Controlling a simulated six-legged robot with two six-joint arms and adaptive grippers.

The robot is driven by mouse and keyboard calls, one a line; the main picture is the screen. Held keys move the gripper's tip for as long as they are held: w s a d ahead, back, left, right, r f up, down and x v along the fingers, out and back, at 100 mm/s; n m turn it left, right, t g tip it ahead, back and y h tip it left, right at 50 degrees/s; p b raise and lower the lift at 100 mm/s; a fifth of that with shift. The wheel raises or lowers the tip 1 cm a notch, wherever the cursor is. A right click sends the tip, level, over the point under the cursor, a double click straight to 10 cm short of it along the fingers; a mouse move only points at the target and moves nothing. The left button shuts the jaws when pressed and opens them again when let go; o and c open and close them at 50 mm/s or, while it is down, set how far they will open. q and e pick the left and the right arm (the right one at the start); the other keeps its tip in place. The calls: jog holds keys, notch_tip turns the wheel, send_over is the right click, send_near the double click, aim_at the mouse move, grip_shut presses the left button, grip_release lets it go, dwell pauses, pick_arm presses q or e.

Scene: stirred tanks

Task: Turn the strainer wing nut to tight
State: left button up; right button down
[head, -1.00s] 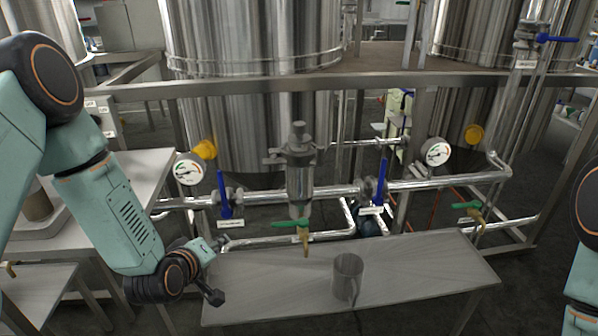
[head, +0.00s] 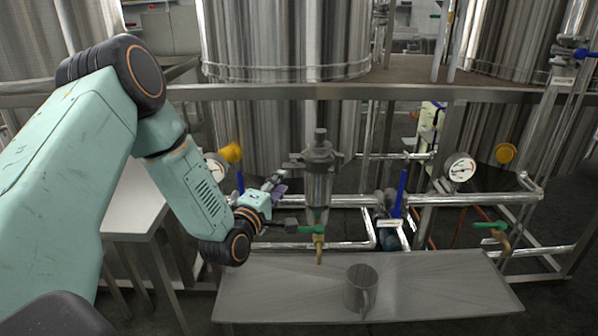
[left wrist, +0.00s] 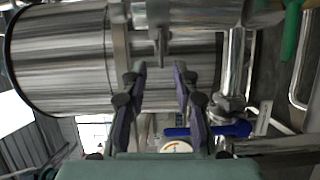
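The steel strainer (head: 319,182) stands upright in the pipework behind the bench, with a knob on its lid and small arms at its collar. A small metal piece (left wrist: 160,42) sticks out from the strainer (left wrist: 205,13) in the left wrist view; I cannot tell for certain whether it is the wing nut. My left gripper (head: 277,187) is just left of the strainer, below its collar. In the left wrist view the left gripper (left wrist: 160,72) is open and empty, its fingers spread to either side of that piece's end. My right gripper is out of view.
A blue-handled valve (head: 400,195) and a gauge (head: 460,168) are right of the strainer. A green-handled tap (head: 315,230) hangs below it. A steel mug (head: 359,290) stands on the bench (head: 450,285). A tank (head: 285,45) rises behind.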

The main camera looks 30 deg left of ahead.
aim_at(292, 169)
pick_arm(q)
jog(key=w, duration=0.2)
jog(key=w+a+b, duration=0.1)
jog(key=w, duration=0.1)
jog(key=w+b, duration=0.1)
jog(key=w, duration=0.1)
jog(key=shift+w+a+f, duration=0.15)
jog(key=shift+w+a, duration=0.1)
jog(key=shift+w, duration=0.1)
jog(key=shift+w+a, duration=0.15)
jog(key=shift+w, duration=0.3)
grip_shut()
